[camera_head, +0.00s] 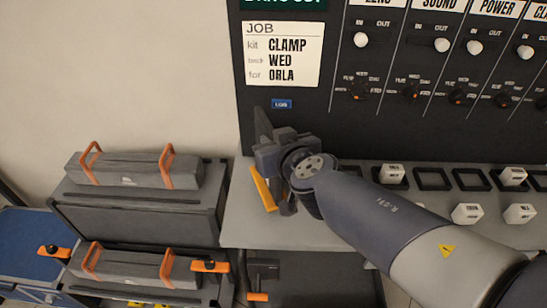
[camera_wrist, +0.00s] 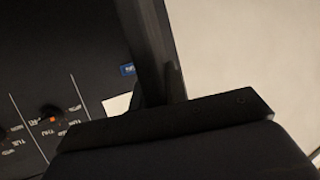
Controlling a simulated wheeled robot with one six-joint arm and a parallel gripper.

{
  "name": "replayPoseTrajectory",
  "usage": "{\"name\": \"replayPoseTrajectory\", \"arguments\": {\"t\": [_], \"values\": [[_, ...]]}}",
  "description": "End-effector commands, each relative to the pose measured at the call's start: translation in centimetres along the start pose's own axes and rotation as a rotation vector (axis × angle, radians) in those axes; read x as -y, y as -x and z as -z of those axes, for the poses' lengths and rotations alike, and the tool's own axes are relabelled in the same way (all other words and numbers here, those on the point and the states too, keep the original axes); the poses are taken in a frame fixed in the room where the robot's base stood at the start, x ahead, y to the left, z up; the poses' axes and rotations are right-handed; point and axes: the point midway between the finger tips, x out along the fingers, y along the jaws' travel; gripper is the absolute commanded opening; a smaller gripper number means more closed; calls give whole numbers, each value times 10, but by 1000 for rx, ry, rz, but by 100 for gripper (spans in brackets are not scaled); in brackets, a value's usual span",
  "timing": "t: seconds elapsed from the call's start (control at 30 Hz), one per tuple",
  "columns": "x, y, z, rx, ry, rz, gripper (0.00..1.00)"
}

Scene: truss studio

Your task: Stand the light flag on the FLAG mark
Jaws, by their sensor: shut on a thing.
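My gripper (camera_head: 270,148) is at the left end of the grey desk, in front of the dark panel, and is shut on a dark, flat piece, which I take to be the light flag (camera_head: 262,123). Its narrow end points up and left in the head view. In the wrist view a long dark strip (camera_wrist: 150,50) runs up from the gripper; I cannot tell whether it is the flag or a finger. My arm and gripper hide part of the desk. I cannot make out a FLAG mark in either view.
An orange bar (camera_head: 263,190) shows just below my gripper at the desk's left edge. The panel carries a job card (camera_head: 283,54), a blue label (camera_head: 282,104) and knobs. White cubes and square sockets line the desk at right. Cases with orange straps (camera_head: 135,170) stand at left.

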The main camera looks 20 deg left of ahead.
Motion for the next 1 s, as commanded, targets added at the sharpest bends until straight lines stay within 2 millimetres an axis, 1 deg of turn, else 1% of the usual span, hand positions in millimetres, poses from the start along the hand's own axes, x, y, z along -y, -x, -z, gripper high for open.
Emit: {"name": "replayPoseTrajectory", "arguments": {"t": [0.03,0.2,0.3,0.57,0.7,0.73,1.0], "values": [[0,-4,-10,0,1,0,0],[0,-11,-26,-1,2,0,0],[0,-12,-29,-1,1,0,0],[0,-12,-28,-1,0,0,0],[0,-13,-32,-1,0,0,0],[0,-13,-32,0,0,0,15],[0,-13,-31,1,0,0,36]]}}
